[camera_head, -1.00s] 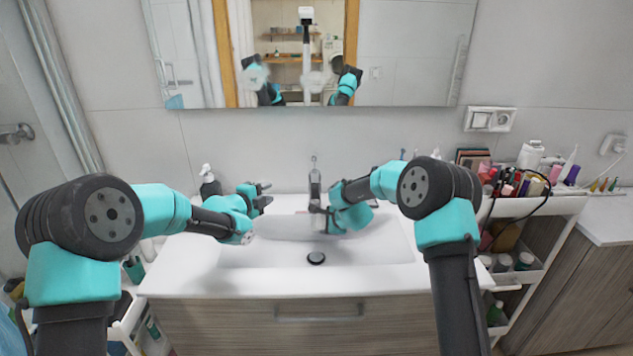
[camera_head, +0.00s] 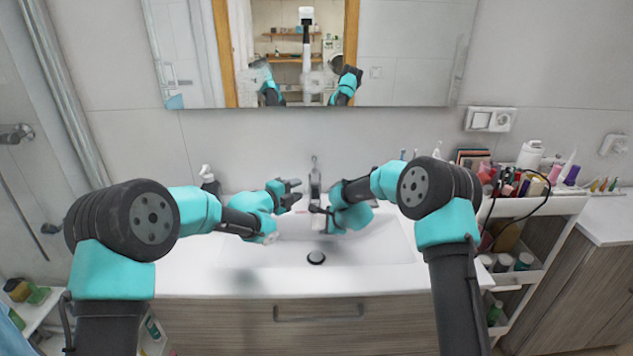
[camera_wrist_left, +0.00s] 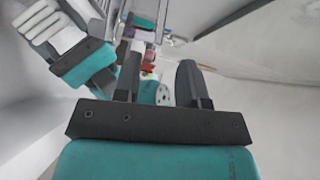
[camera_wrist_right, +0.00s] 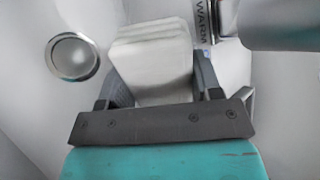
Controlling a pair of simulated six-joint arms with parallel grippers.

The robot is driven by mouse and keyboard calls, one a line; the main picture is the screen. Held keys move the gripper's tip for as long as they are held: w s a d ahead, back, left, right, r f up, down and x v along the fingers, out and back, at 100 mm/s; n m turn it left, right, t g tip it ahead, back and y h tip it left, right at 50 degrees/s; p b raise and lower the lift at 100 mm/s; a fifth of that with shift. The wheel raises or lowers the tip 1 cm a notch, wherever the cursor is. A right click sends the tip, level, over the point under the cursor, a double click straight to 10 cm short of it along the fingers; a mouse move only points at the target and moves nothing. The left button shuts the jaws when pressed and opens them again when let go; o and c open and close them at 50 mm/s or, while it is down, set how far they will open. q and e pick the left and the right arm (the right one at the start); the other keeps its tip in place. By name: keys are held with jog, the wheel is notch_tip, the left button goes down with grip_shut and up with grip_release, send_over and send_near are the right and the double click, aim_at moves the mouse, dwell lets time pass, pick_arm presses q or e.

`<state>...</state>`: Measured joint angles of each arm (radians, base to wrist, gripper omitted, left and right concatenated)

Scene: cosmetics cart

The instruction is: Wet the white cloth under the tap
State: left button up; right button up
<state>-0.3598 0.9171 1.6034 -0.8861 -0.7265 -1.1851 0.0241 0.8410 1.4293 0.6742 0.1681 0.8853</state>
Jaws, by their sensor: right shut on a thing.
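The folded white cloth (camera_wrist_right: 152,55) is between the fingers of my right gripper (camera_wrist_right: 158,85), which is shut on it. In the head view my right gripper (camera_head: 322,211) holds it low over the basin, just in front of the tap (camera_head: 315,185). The cloth also shows at the upper left of the left wrist view (camera_wrist_left: 48,28). The tap body (camera_wrist_right: 285,25) is at the upper right of the right wrist view, close to the cloth. My left gripper (camera_head: 298,190) is open and empty, just left of the tap; its two spread fingers show in the left wrist view (camera_wrist_left: 160,80). No water is visible.
The white basin (camera_head: 375,262) has a drain (camera_head: 316,258) below the grippers. A soap bottle (camera_head: 208,182) stands at the back left. A cart (camera_head: 540,205) crowded with cosmetics stands at the right. A mirror (camera_head: 410,55) hangs behind.

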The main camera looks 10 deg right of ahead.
aim_at(317, 179)
pick_arm(q)
jog(key=x, duration=0.9)
jog(key=shift+w+d, duration=0.15)
jog(key=shift+d, duration=0.1)
jog(key=shift+c, duration=0.3)
grip_shut()
